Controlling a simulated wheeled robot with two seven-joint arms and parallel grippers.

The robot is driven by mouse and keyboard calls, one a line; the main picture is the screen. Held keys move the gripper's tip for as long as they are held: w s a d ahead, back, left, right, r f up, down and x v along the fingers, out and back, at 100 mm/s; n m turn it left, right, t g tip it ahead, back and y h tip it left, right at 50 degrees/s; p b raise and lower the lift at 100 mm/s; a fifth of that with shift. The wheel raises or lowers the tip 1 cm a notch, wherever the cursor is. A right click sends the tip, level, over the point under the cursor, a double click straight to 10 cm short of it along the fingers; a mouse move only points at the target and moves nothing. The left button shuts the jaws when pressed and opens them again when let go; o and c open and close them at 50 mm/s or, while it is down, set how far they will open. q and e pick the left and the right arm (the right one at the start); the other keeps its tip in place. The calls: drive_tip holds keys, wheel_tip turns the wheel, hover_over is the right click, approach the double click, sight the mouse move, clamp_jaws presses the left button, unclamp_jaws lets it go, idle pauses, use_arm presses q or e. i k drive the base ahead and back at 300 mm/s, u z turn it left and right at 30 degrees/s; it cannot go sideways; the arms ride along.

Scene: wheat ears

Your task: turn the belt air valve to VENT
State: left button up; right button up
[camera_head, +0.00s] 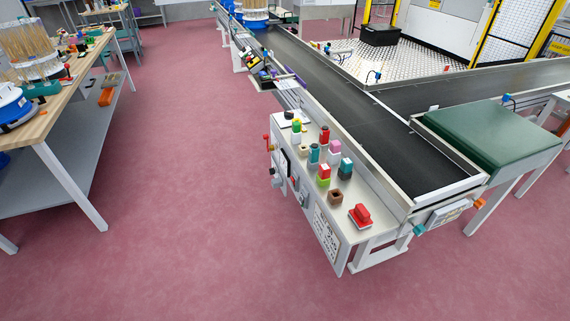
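A grey control cabinet (376,235) stands at the near end of the conveyor belt. On its top front corner sits a red block-like handle on a pale base (361,215). A lever with a red tip (266,138) and other small fittings show on its left face. I cannot tell which of these is the belt air valve, and no VENT marking is readable at this size. A panel with dark print (326,235) is on the cabinet's front left face. Neither of my grippers is in view.
Several coloured blocks (323,172) stand on the cabinet top. The dark conveyor (385,140) runs away behind it, with a green-topped table (490,133) at right. A wooden workbench (45,115) is at left. The reddish floor (190,190) between is clear.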

sight(266, 137)
drive_tip(key=u, duration=0.8)
drive_tip(key=i, duration=5.9)
drive_tip(key=z, duration=3.25)
